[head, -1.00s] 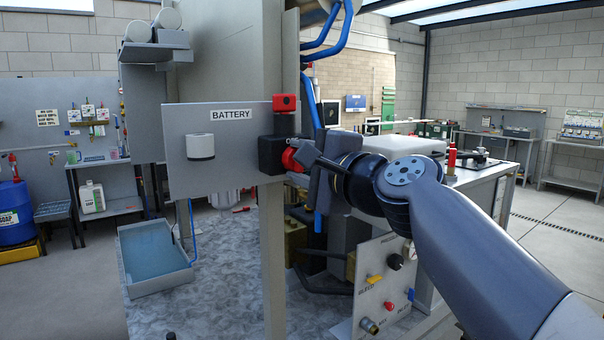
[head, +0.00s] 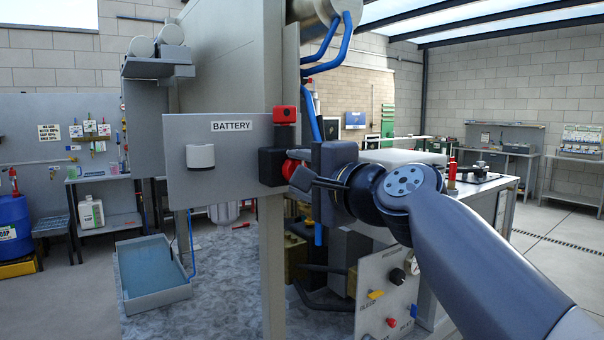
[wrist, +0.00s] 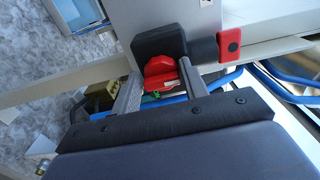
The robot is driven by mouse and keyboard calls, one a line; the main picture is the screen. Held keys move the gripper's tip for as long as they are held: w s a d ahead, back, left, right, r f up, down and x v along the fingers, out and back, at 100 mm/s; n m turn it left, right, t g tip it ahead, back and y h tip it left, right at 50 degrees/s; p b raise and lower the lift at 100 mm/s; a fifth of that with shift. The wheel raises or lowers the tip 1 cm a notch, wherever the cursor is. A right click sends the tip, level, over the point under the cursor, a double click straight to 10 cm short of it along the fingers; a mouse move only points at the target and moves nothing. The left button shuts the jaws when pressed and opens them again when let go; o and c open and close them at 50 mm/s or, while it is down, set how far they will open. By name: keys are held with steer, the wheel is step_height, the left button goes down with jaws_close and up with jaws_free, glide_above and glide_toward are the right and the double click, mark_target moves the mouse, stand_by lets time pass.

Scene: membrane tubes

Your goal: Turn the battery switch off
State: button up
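The battery switch is a black block (head: 271,167) with a red knob (head: 290,168), at the right edge of a grey panel labelled BATTERY (head: 231,126). My gripper (head: 301,178) is at the knob from the right. In the wrist view, the red knob (wrist: 158,68) sits in front of the black block (wrist: 158,42), between the two fingers of my gripper (wrist: 158,85). The fingers stand apart, one on each side. The knob's red bar lies close to the right finger; whether it touches cannot be told. My gripper partly hides the knob in the head view.
A red block (head: 285,114) sits just above the switch. A white round fitting (head: 200,156) is on the panel's left. Blue pipes (head: 330,50) run above. A lower panel with coloured knobs (head: 388,290) and a blue tray (head: 153,272) are below.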

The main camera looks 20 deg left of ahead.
steer(key=o, duration=0.3)
steer(key=b+v, duration=0.2)
steer(key=v, duration=0.8)
steer(key=shift+s+d, duration=0.25)
steer(key=shift+s, duration=0.1)
steer(key=p+x, duration=0.2)
steer(key=x, duration=0.9)
steer(key=shift+d, duration=0.1)
steer(key=shift+d, duration=0.1)
